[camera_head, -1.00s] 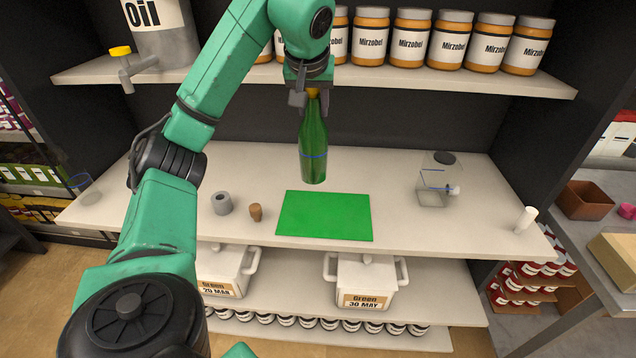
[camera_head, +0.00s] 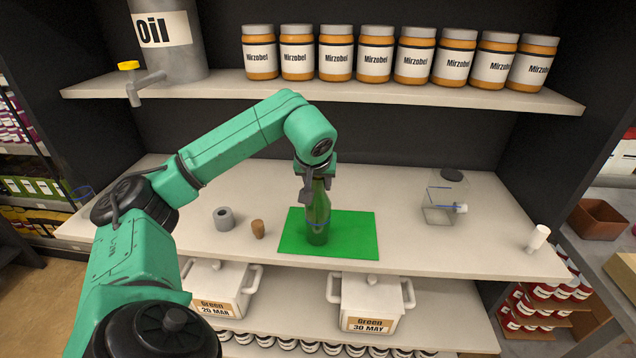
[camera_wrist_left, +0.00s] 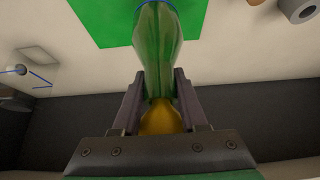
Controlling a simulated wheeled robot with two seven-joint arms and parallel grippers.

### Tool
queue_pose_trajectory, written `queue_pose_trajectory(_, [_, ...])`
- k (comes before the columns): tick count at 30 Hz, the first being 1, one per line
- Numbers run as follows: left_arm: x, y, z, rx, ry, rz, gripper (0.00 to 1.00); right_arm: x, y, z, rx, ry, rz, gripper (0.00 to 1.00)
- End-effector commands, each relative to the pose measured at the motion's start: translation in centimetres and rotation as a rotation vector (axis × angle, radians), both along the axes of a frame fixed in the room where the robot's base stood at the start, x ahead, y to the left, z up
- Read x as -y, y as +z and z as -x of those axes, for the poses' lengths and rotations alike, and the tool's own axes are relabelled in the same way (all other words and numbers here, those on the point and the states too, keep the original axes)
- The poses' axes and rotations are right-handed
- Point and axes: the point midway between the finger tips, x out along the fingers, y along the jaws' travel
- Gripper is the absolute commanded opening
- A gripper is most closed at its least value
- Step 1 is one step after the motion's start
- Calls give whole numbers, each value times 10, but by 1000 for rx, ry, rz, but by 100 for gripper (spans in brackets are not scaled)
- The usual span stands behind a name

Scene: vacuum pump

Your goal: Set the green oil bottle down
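The green oil bottle (camera_head: 318,214) is upright over the green mat (camera_head: 356,236) on the white middle shelf. Its base appears at the mat; I cannot tell for certain whether it touches. My left gripper (camera_head: 318,188) is shut on the bottle's neck from above. In the left wrist view the bottle (camera_wrist_left: 158,50) runs between the two fingers (camera_wrist_left: 157,95), with its yellow top near the palm. The mat (camera_wrist_left: 103,22) shows behind it. My right gripper is not in view.
A grey ring (camera_head: 224,218) and a brown cork (camera_head: 258,229) stand left of the mat. A clear glass vessel (camera_head: 440,198) and a small white cylinder (camera_head: 538,237) stand to the right. Mirzobel jars (camera_head: 376,55) line the shelf above.

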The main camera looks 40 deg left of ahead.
Motion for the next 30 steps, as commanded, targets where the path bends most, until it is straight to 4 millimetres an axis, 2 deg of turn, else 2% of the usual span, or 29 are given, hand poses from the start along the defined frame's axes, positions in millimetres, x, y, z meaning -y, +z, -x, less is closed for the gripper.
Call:
queue_pose_trajectory(1, [0,0,0,0,0,0,58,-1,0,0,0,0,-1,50])
queue_pose_trajectory(2, [0,0,0,0,0,0,69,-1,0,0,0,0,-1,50])
queue_pose_trajectory(3, [0,0,0,0,0,0,72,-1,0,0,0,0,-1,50])
queue_pose_trajectory(14, [2,6,1,2,-1,1,72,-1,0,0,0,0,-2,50])
queue_pose_trajectory(17, [8,21,9,4,-2,0,72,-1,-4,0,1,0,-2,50])
queue_pose_trajectory(24, [29,79,37,6,-3,-1,72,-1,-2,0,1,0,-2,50])
queue_pose_trajectory(27, [36,96,45,4,-3,0,72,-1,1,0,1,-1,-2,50])
queue_pose_trajectory(30, [39,103,50,0,-1,0,72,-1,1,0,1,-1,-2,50])
